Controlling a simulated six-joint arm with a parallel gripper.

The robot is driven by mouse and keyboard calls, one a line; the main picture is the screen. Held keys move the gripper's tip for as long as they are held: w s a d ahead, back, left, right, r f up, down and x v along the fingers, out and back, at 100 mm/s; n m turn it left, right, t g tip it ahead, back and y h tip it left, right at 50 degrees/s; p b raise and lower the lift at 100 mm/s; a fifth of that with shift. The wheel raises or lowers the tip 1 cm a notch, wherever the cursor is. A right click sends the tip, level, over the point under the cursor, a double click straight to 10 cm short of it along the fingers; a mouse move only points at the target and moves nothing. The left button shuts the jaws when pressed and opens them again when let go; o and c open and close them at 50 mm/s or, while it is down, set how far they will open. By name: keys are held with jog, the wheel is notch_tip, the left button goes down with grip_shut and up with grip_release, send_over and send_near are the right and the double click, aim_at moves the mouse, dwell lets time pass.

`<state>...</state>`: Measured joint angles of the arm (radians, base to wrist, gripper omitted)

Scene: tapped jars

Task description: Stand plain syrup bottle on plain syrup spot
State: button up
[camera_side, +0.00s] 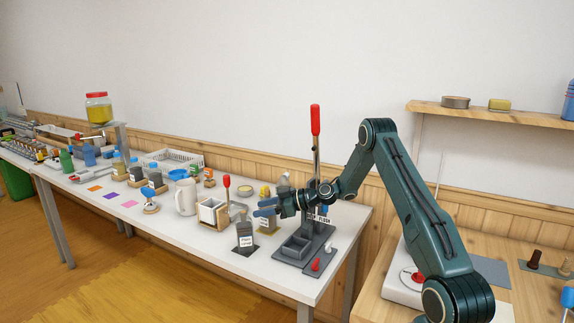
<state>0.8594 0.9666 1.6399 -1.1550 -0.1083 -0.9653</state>
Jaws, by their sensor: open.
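The labels are too small to read, so I cannot tell which bottle is the plain syrup. My gripper (262,207) has blue fingers, is open, and is at the top of the rear bottle. I cannot tell whether it touches that bottle.
A dark lever press (304,249) with a red-topped handle stands to the right. A wooden box with white contents (212,214) and a white pitcher (186,197) stand to the left. Orange, purple and pink squares (111,196) lie flat farther left. A shelf (490,114) hangs at right.

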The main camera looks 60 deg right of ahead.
jog(key=shift+s+d+r, duration=0.1)
jog(key=shift+s+d, duration=0.05)
jog(key=shift+s, duration=0.15)
dwell(0.4)
jog(key=v, duration=0.7)
jog(key=shift+s, duration=0.25)
jog(key=shift+r, duration=0.1)
jog(key=s+a+r+g+h, duration=0.1)
jog(key=s+a+r+g, duration=0.1)
jog(key=a+r, duration=0.35)
jog(key=s+a+r+g, duration=0.1)
jog(key=a+r+g, duration=0.1)
jog(key=a, duration=0.6)
jog(key=s+a+r+g+h, duration=0.1)
jog(key=s+a+r+g, duration=0.1)
jog(key=a+r, duration=0.35)
jog(key=s+a+r+m+g+h, duration=0.1)
jog(key=s+a, duration=0.3)
jog(key=s, duration=0.7)
jog(key=s+a+r+m+h, duration=0.1)
jog(key=s+a, duration=0.4)
jog(key=s, duration=0.7)
jog(key=m+h, duration=0.1)
jog(key=m, duration=0.1)
jog(key=shift+s+a+r+m+g+h, duration=0.3)
jog(key=shift+a+r+g+h, duration=0.05)
jog(key=shift+g+h, duration=0.05)
